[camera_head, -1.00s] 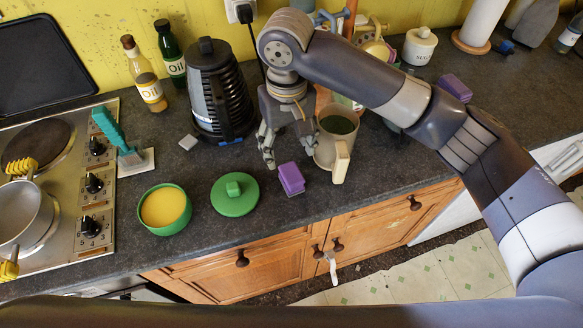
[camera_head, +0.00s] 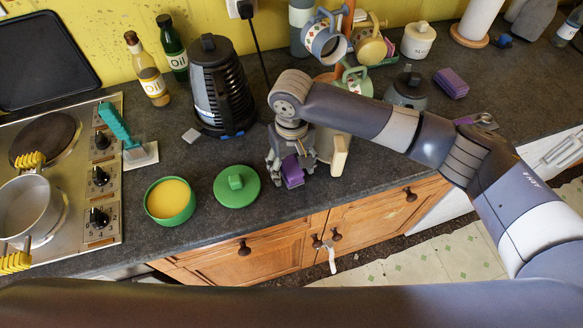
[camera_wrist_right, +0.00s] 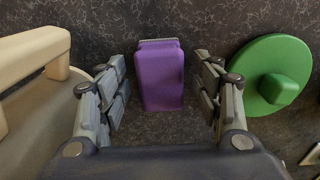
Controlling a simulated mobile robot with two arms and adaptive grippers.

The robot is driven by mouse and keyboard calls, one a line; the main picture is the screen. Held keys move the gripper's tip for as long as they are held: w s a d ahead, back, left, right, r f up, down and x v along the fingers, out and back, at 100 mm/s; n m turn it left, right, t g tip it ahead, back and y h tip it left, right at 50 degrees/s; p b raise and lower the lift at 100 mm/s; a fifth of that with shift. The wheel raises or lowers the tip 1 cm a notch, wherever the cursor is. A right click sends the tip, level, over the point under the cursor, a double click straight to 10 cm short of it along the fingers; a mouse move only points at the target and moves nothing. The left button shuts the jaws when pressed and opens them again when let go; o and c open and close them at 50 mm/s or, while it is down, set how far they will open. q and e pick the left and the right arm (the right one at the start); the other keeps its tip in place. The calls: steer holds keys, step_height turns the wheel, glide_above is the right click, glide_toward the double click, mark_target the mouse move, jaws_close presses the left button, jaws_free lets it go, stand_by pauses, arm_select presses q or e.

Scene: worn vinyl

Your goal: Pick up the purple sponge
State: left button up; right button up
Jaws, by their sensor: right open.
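The purple sponge (camera_head: 292,171) lies on the dark worktop near its front edge, between the green lid and the large mug. In the right wrist view the sponge (camera_wrist_right: 161,77) sits upright in the picture between the two fingers, with visible gaps on both sides. My right gripper (camera_head: 289,172) is open, pointing down over the sponge; in the right wrist view its fingers (camera_wrist_right: 164,95) are spread to either side of it. The gripper partly hides the sponge in the head view. My left gripper is not in view. A second purple block, sponge-like (camera_head: 451,83), lies farther back at right.
The green lid (camera_head: 237,186) lies close left of the sponge, beside a green bowl (camera_head: 169,201). The mug with a cream handle (camera_head: 340,157) stands close right. The black kettle (camera_head: 219,85) stands behind. The worktop's front edge is near.

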mark_target(291, 166)
steer(key=c, duration=1)
steer(key=shift+o, duration=0.2)
steer(key=shift+r, duration=0.5)
step_height(291, 166, up, 2)
steer(key=shift+a+r+b, duration=0.1)
steer(key=shift+b, duration=0.7)
steer(key=s+a+r+b, duration=0.1)
steer(key=s+a, duration=0.2)
steer(key=s, duration=0.4)
steer(key=s+a+r+b, duration=0.1)
steer(key=s+a+b, duration=0.1)
steer(key=s+a, duration=0.2)
steer(key=shift+s, duration=1.7)
steer(key=shift+a, duration=0.1)
